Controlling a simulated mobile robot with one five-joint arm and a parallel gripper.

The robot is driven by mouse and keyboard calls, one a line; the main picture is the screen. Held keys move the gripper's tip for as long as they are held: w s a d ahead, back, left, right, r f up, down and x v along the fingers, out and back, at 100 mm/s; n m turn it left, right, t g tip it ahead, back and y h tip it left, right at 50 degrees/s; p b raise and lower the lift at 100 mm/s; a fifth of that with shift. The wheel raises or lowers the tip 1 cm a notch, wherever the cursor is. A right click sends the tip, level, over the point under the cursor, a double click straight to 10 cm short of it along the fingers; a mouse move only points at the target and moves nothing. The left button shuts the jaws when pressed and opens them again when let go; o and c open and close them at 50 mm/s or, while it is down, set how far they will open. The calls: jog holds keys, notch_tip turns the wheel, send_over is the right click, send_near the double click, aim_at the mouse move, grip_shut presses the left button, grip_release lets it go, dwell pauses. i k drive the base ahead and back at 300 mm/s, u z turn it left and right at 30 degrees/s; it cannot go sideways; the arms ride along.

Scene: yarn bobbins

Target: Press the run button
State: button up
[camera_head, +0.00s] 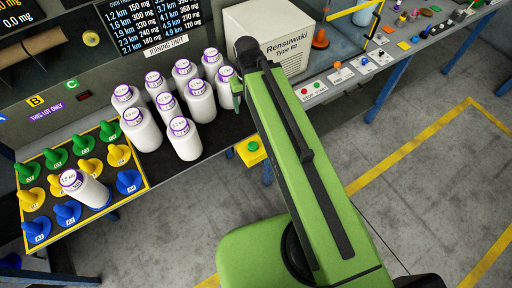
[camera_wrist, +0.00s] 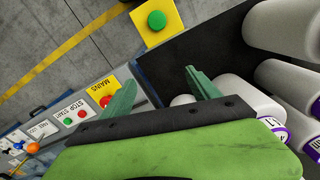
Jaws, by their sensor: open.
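A green button on a yellow box (camera_head: 253,148) sits at the front edge of the bench, left of my arm. It also shows in the wrist view as a green round button (camera_wrist: 156,20) on a yellow plate, beyond my fingertips. No run label is readable on it. My gripper (camera_wrist: 162,84) is open and empty, its two green fingers apart over the dark bench edge. In the head view the gripper is mostly hidden behind my arm, with a green finger showing near the white machine. The button is apart from both fingers.
White yarn bobbins (camera_head: 184,139) stand close by on the dark bench. A STOP START panel (camera_wrist: 74,112) and a yellow MAINS plate (camera_wrist: 103,90) lie beside the gripper. The white Rensuwaki machine (camera_head: 283,40) stands behind. A peg board (camera_head: 84,163) is at left. The floor is clear.

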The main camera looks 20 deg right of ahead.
aim_at(253, 146)
jog(key=z, duration=0.05)
jog(key=k, duration=0.6)
jog(key=u, duration=2.55)
jog(key=k, duration=1.35)
jog(key=z, duration=0.75)
jog(key=i, duration=1)
jog(key=u, duration=0.1)
